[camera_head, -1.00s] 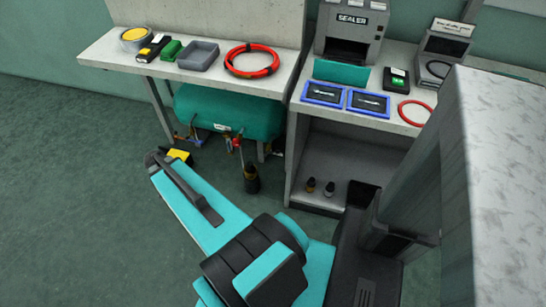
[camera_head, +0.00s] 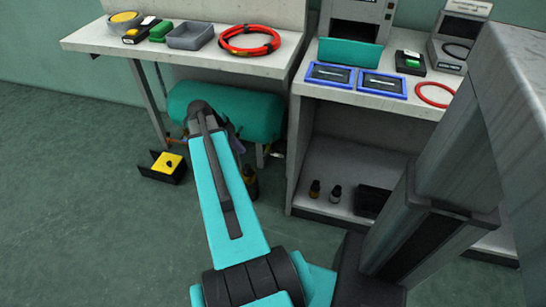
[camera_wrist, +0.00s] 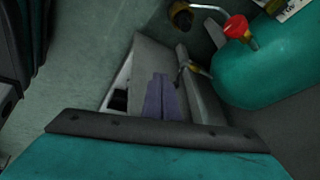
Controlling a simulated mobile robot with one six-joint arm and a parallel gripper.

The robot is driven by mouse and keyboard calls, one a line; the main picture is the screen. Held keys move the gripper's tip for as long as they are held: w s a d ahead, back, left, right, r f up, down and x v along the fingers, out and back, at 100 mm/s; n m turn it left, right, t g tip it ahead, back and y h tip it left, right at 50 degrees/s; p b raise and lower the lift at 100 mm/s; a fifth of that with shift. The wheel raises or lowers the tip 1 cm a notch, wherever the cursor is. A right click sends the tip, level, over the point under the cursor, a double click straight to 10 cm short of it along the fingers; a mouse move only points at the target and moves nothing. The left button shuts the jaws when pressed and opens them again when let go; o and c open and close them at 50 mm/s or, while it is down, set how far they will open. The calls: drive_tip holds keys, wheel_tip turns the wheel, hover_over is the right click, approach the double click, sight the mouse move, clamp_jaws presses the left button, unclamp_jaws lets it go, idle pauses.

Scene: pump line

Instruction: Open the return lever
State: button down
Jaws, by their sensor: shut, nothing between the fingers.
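A teal tank (camera_head: 262,108) lies under the left bench in the head view. It also shows at upper right in the wrist view (camera_wrist: 245,75), with small pipe fittings along its side. One fitting has a red knob (camera_wrist: 236,27). A brass-and-dark fitting (camera_wrist: 181,15) is at the top, and a small bent metal handle (camera_wrist: 196,68) is nearer my fingers. I cannot tell which one is the return lever. My gripper (camera_wrist: 160,85) is shut and empty, left of the bent handle, with no clear contact. In the head view my arm hides most of the fittings.
A black box with a yellow top (camera_head: 168,163) stands on the floor left of my arm. A dark bottle (camera_head: 250,182) stands just right of it. The left bench (camera_head: 90,40) overhangs the tank, and the sealer bench's side panel (camera_head: 300,150) is close on the right.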

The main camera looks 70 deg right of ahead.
drive_tip(key=s+d+r+m+b, duration=0.1)
drive_tip(key=s+d+m+b, duration=0.2)
drive_tip(key=s+d, duration=0.2)
drive_tip(key=shift+d+m+g, duration=0.2)
drive_tip(key=shift+m+g, duration=0.1)
drive_tip(key=shift+m, duration=0.1)
drive_tip(key=shift+f+h, duration=0.1)
drive_tip(key=shift+h, duration=0.2)
drive_tip(key=b, duration=0.4)
hover_over(273, 152)
drive_tip(key=s+a, duration=0.1)
drive_tip(key=a, duration=0.2)
wheel_tip(273, 152, down, 11)
drive_tip(key=shift+d+r, duration=0.2)
drive_tip(key=shift+d, duration=0.05)
drive_tip(key=shift+a, duration=0.1)
